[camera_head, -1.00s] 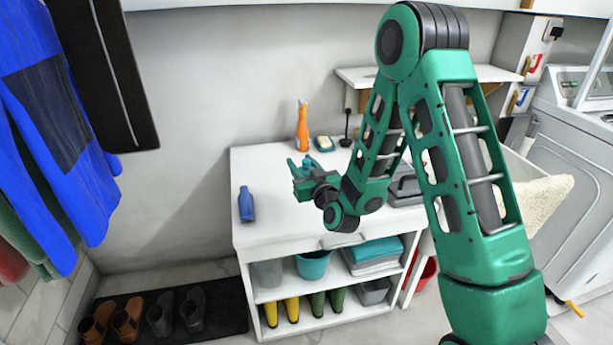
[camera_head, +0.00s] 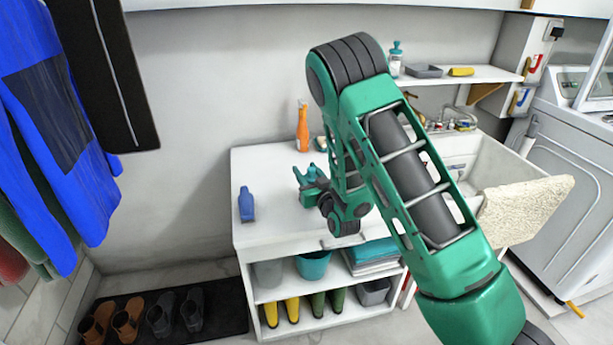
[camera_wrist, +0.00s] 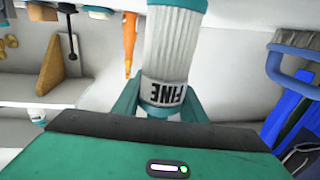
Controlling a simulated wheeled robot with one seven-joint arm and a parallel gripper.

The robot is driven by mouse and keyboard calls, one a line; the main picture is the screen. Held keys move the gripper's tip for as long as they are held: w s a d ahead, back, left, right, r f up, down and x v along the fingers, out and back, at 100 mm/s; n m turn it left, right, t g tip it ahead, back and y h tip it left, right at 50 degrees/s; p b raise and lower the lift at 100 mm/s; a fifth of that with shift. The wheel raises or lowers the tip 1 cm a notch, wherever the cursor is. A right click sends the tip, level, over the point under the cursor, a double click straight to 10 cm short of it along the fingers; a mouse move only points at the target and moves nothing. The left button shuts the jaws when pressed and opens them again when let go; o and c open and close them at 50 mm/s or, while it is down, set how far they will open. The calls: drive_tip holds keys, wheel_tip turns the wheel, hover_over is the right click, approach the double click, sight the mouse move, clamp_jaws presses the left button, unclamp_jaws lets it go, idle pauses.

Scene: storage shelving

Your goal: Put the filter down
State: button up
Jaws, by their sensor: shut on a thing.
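The filter (camera_wrist: 174,45) is a white pleated cylinder with teal ends and a label reading "FINE", upside down in the wrist view. My gripper (camera_wrist: 160,105) is shut on it, with a teal finger on each side. In the head view my gripper (camera_head: 308,180) is above the white counter (camera_head: 265,175), near its middle. Only a small teal bit of the filter (camera_head: 312,172) shows there. I cannot tell whether the filter touches the counter.
A sink (camera_head: 480,165) is at the right, below a wall shelf (camera_head: 430,78).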

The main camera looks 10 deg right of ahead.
drive_tip(key=shift+f, duration=0.55)
drive_tip(key=o, duration=1.2)
drive_tip(key=shift+c, duration=0.2)
drive_tip(key=shift+s, duration=0.1)
